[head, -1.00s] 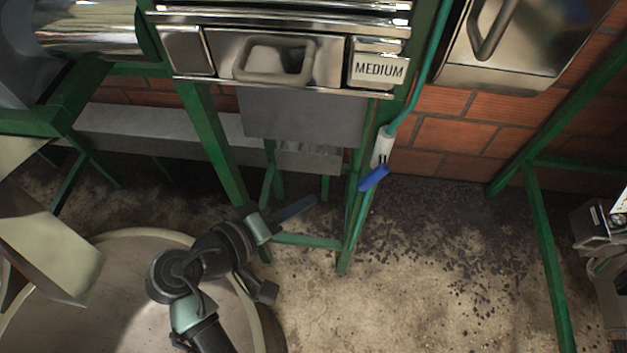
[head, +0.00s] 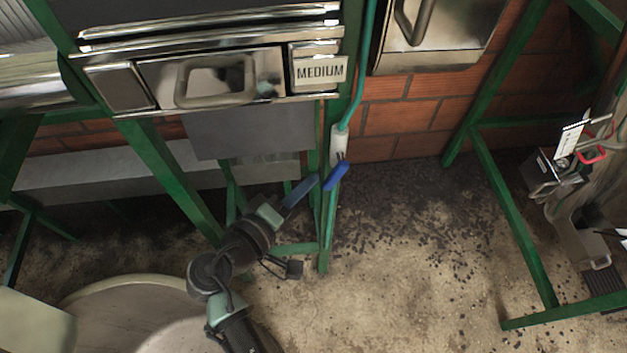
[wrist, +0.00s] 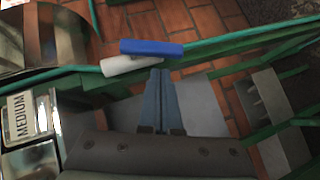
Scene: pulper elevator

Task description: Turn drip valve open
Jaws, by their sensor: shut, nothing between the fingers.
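The drip valve is a white body (head: 338,143) on a green pipe beside the green frame post, with a blue lever handle (head: 336,174) slanting down to the left in the head view. In the wrist view the blue handle (wrist: 152,47) lies across the picture, with the white body (wrist: 124,65) below and left of it. My gripper (head: 314,180) is shut and empty, its blue-grey fingers pointing at the handle from the left. In the wrist view the fingertips (wrist: 160,71) appear just below the handle. I cannot tell whether they touch it.
A metal machine with a MEDIUM plate (head: 320,72) and a grey panel (head: 250,130) stand above and left of my gripper. Green frame legs (head: 175,185) stand close to my arm. A round pale tub (head: 110,310) is at lower left. Floor (head: 400,270) to the right is open.

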